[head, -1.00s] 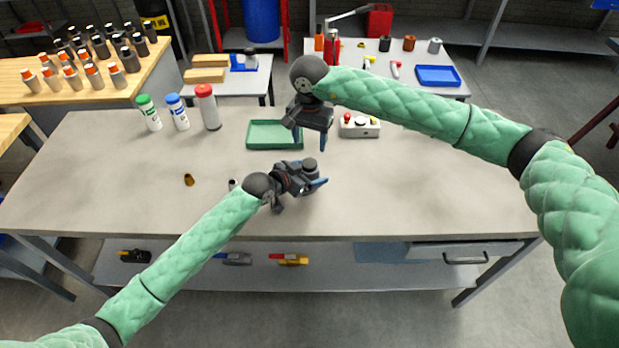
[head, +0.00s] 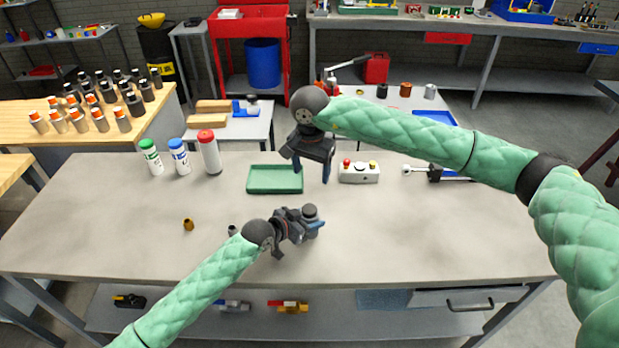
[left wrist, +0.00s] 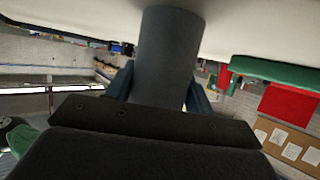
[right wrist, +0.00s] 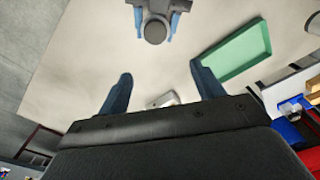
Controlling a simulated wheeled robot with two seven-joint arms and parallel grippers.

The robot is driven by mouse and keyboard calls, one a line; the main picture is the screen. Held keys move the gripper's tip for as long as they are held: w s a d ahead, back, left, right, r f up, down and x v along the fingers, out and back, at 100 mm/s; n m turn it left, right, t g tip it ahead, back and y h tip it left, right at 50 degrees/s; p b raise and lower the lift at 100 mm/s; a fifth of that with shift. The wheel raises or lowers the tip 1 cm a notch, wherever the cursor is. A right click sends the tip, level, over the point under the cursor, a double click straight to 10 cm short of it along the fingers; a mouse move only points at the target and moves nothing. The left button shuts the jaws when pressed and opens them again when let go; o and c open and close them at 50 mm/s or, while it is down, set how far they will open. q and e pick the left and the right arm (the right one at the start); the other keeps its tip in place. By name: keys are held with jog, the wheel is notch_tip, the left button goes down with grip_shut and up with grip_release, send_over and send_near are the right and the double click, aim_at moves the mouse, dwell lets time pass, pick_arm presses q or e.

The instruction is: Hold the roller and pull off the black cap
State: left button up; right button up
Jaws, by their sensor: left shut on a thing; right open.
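My left gripper (head: 315,225) is shut on a dark grey roller (head: 311,215) and holds it above the front middle of the table. In the left wrist view the roller (left wrist: 168,60) stands between the two fingers as a smooth dark cylinder. In the head view a dark round end, which looks like the black cap (head: 310,210), faces up; it also shows in the right wrist view (right wrist: 155,30). I cannot see a clear seam between cap and roller. My right gripper (head: 311,168) is open and empty, higher up and apart from the roller. The roller's lower end is hidden.
A green tray (head: 275,191) and a white box with buttons (head: 359,178) lie behind the grippers. Capped bottles (head: 180,157) stand at the back left. A small brown ring (head: 188,224) lies left. The table's right side (head: 450,225) is largely clear.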

aim_at(310, 208)
jog(key=shift+s+a+f+m+g, duration=0.1)
jog(key=shift+s+f+m, duration=0.15)
jog(key=shift+f+m, duration=1.5)
jog(key=shift+s+a+f+m+g, duration=0.1)
jog(key=shift+s+f+m, duration=0.1)
jog(key=shift+f+m, duration=1.6)
jog(key=shift+s+f+m+g, duration=0.2)
jog(key=shift+f+m, duration=0.65)
jog(key=shift+f, duration=1.75)
jog(key=c, duration=1.2)
jog(key=shift+r, duration=0.45)
jog(key=shift+r, duration=0.35)
jog(key=shift+r, duration=0.45)
